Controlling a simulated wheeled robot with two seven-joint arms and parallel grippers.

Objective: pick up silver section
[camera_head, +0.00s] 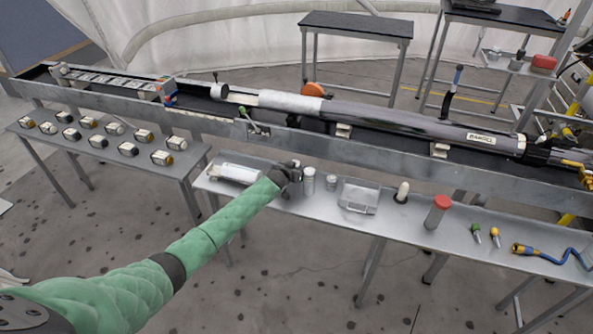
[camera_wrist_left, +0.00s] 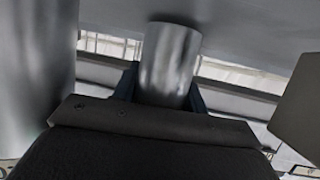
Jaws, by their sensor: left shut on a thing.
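My left gripper (camera_head: 290,176) is at the front table, near its back edge, and is shut on a silver section (camera_wrist_left: 168,62). In the left wrist view this is a shiny metal cylinder between the two dark fingers. In the head view the gripper mostly hides the held piece. Another silver cylinder (camera_head: 309,181) stands upright just right of the gripper, and a shorter one (camera_head: 331,183) stands beyond it. My right gripper is not in view.
The front table (camera_head: 400,228) also holds a white roll (camera_head: 235,173), a clear tray (camera_head: 359,197) and a red-capped jar (camera_head: 437,212). A long rail with a dark tube (camera_head: 420,127) runs behind. Several small blocks sit on the left table (camera_head: 62,150).

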